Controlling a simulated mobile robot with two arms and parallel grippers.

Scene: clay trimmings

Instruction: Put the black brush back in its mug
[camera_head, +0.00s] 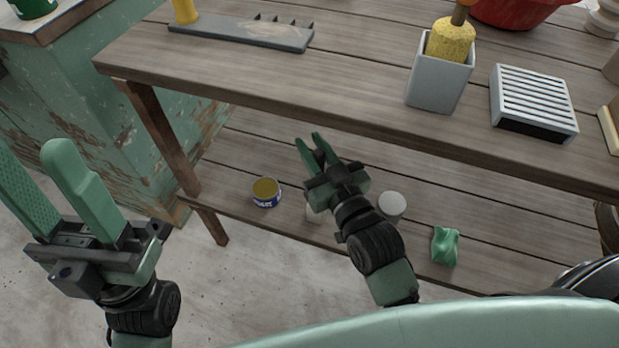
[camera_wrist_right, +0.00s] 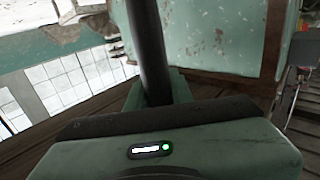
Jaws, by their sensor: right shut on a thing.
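My right gripper (camera_head: 309,140) is over the lower shelf, in front of the upper board's edge in the head view. It is shut on a dark rod, which I take for the black brush (camera_wrist_right: 148,50); in the right wrist view the rod runs upward from between the fingers. I cannot make out the brush in the head view. My left gripper (camera_head: 28,160) is open and empty at the left, away from the bench. I cannot pick out the brush's mug for sure in either view.
The bench top (camera_head: 250,78) holds a grey tray (camera_head: 240,32), a square grey pot (camera_head: 437,85) with a yellow sponge, and a slatted box (camera_head: 533,100). On the lower shelf are a blue-banded tin (camera_head: 266,192), a white round object (camera_head: 391,206) and a green cloth (camera_head: 445,246).

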